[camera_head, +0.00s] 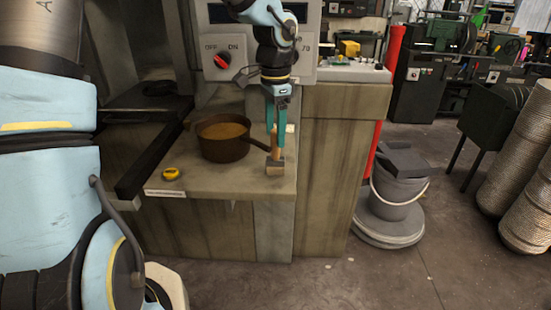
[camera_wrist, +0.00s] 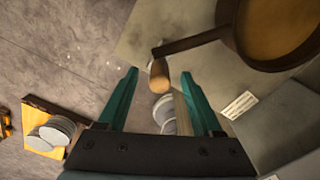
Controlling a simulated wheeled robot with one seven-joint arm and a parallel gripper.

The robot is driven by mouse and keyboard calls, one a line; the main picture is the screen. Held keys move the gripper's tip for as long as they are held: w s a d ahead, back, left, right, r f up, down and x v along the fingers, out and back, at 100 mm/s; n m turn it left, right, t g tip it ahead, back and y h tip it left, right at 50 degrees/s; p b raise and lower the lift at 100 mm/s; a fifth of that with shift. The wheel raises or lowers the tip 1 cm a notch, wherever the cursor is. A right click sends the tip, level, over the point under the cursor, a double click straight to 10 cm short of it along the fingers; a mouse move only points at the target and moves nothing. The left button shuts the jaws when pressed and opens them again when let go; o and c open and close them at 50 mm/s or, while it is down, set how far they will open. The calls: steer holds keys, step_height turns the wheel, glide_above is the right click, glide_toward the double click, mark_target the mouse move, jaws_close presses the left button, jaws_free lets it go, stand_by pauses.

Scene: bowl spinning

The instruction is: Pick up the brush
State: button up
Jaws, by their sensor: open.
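My gripper (camera_head: 275,138) points down at the right edge of the worktop (camera_head: 218,182), its teal fingers apart. A light wooden piece (camera_head: 275,168), seemingly the brush, is upright just below the fingertips at the worktop's front right corner. In the wrist view, a short wooden cylinder (camera_wrist: 158,78) shows between the fingertips of my gripper (camera_wrist: 160,72), at the end of a dark bar from the pot. I cannot tell whether it is the brush. A tan strip (camera_wrist: 181,114) runs beside the right finger. The fingers do not visibly close on anything.
A brown pot (camera_head: 224,148) with a dark handle stands on the worktop just left of my gripper. A small yellow round thing (camera_head: 171,174) lies near the front left. A machine panel with a red knob (camera_head: 222,60) rises behind. A grey bucket (camera_head: 400,178) stands on the floor at right.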

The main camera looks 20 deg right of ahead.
mark_target(275, 158)
steer(key=shift+f+p, duration=0.45)
steer(key=shift+f, duration=1.7)
jaws_close()
